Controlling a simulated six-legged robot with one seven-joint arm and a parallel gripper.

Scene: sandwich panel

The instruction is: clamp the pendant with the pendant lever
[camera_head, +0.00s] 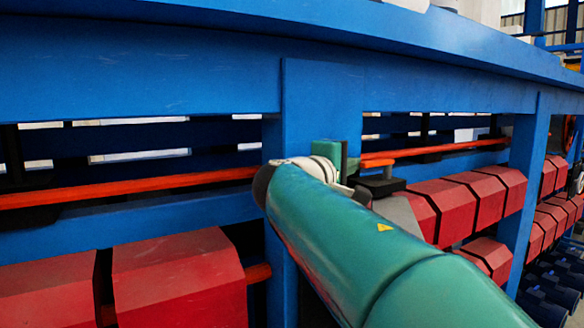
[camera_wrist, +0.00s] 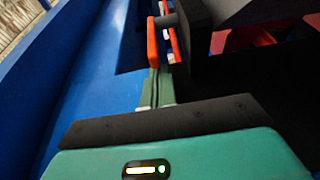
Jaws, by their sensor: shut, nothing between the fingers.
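My gripper (camera_wrist: 155,78) shows in the wrist view as narrow green fingers side by side with a thin seam and nothing between them. An orange-red lever-like part (camera_wrist: 152,45) on a grey pin stands just beyond the fingertips; whether they touch it I cannot tell. A large black block (camera_wrist: 240,75) is close on the right of the fingers. In the head view, a short orange-red piece (camera_head: 378,161) and a black block (camera_head: 380,185) show beyond my teal arm, which hides much of the spot. I cannot make out which part is the pendant.
A blue frame has a long top beam (camera_head: 150,75) and a post (camera_head: 310,100) behind my arm. Red blocks (camera_head: 180,280) line its lower part on both sides. A long orange-red bar (camera_head: 130,185) runs along the left. A blue surface (camera_wrist: 90,80) lies left of my fingers.

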